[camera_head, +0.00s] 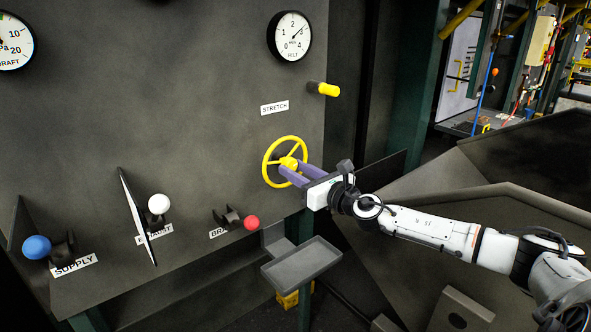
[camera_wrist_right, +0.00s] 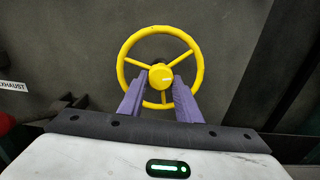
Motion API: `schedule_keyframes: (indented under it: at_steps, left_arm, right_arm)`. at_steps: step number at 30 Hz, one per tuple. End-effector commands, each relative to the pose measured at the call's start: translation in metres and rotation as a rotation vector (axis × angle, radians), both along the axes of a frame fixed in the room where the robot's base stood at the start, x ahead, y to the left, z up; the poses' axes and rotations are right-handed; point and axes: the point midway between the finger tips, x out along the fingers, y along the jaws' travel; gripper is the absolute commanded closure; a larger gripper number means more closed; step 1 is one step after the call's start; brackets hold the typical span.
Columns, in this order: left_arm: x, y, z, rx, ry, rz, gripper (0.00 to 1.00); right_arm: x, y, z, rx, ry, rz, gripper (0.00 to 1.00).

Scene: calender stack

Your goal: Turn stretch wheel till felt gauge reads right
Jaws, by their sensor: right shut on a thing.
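The yellow stretch wheel (camera_head: 299,142) has three spokes and stands out from the dark panel under the STRETCH label (camera_head: 274,107). It also shows in the right wrist view (camera_wrist_right: 126,51). My right gripper (camera_head: 287,170) is shut on the wheel's hub (camera_wrist_right: 161,77), with one purple finger on each side of it. The felt gauge (camera_head: 291,45) is a round white dial above the label. Its black needle points up and right, roughly between 2 and 4; the exact reading is too small to tell. My left gripper is not in view.
A yellow-ended knob (camera_head: 328,89) juts out above the wheel. Blue (camera_head: 37,247), white (camera_head: 159,204) and red (camera_head: 251,223) ball handles line the lower panel. A draft gauge (camera_head: 14,42) sits at upper left. An empty grey tray (camera_head: 301,263) hangs below the wheel.

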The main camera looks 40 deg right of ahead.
Motion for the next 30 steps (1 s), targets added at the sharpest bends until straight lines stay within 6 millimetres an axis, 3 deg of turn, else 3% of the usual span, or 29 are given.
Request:
schedule_keyframes:
  at_steps: [9, 25, 26, 28, 30]
  left_arm:
    - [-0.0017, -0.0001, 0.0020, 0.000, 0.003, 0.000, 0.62]
    - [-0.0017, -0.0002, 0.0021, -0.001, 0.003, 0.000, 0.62]
    - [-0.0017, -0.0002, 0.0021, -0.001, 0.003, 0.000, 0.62]
    - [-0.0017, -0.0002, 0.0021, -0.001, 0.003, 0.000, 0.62]
    - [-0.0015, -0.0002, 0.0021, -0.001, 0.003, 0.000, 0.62]
  right_arm:
    - [0.0001, -0.0015, 0.0017, -0.114, 0.003, -0.002, 1.00]
    - [0.0001, -0.0013, 0.0015, -0.132, 0.004, -0.002, 1.00]
    - [0.0001, -0.0013, 0.0015, -0.132, 0.004, -0.002, 0.64]
    - [0.0001, -0.0013, 0.0014, -0.131, 0.004, -0.001, 0.52]
    - [0.0001, -0.0011, 0.0012, -0.131, 0.004, -0.001, 0.50]
